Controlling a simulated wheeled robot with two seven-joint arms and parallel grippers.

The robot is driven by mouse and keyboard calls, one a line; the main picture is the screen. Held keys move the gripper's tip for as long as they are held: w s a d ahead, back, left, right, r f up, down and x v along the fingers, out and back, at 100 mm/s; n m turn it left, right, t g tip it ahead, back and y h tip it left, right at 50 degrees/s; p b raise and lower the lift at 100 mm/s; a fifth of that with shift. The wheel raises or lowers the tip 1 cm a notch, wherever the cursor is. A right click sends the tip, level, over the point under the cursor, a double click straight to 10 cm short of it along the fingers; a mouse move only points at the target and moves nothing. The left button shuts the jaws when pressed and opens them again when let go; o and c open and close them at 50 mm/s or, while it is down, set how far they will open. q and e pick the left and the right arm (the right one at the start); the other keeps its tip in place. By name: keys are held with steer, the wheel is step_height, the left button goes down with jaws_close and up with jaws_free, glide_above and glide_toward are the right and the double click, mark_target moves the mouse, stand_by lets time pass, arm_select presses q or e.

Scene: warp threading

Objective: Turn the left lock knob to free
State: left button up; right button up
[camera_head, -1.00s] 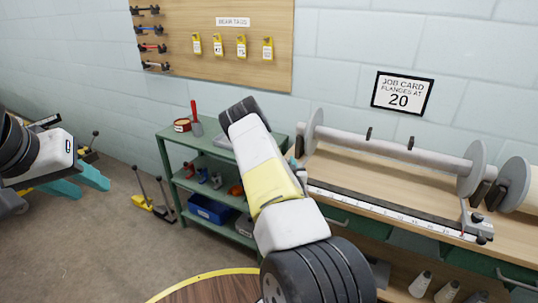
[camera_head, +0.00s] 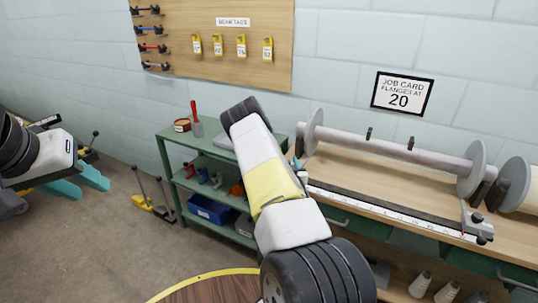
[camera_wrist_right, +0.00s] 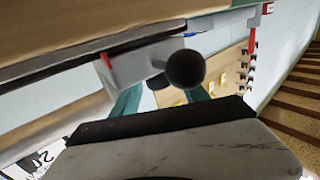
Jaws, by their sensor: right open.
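A grey block (camera_wrist_right: 143,62) at the end of the rail shows upside down in the right wrist view. A dark round knob (camera_wrist_right: 186,69) stands out from it, with a smaller dark knob (camera_wrist_right: 158,82) beside it. My right gripper (camera_wrist_right: 163,95) is open, its teal fingers either side of the smaller knob; the round knob overlaps the right finger. I cannot tell whether they touch. My left gripper (camera_head: 80,184) is open and empty above the floor, far from the bench.
A roller with flanges (camera_head: 390,148) lies on the bench, above a ruled rail (camera_head: 385,212). A clamp with dark knobs (camera_head: 476,222) sits at the rail's right end. A green shelf (camera_head: 205,172) stands left of my right arm. A job card (camera_head: 402,94) reads 20.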

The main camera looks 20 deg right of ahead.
steer(key=v, duration=0.7)
steer(key=shift+s, duration=0.2)
steer(key=shift+a, duration=0.1)
steer(key=w+r+m+g+h, duration=0.1)
steer(key=w+r+m+g, duration=0.3)
steer(key=r, duration=0.5)
steer(key=s+a+r+n+g+y, duration=0.1)
steer(key=s+a+r+g+y, duration=0.2)
steer(key=a+r, duration=0.5)
steer(key=s+a+r+n+y, duration=0.1)
steer(key=s+a+r+y, duration=0.1)
steer(key=s+a+r, duration=0.45)
steer(key=s+a+r+n+g+y, duration=0.1)
steer(key=s+a+r, duration=0.3)
steer(key=s, duration=0.7)
steer(key=s+a+r+n+g+y, duration=0.1)
steer(key=s+a+r+n+g, duration=0.2)
steer(key=s+a, duration=0.3)
steer(key=s+r+n, duration=0.1)
steer(key=s, duration=0.4)
steer(key=shift+s+a+r+n+y, duration=0.15)
steer(key=shift+s+r+n+y, duration=0.15)
steer(key=shift+y, duration=0.1)
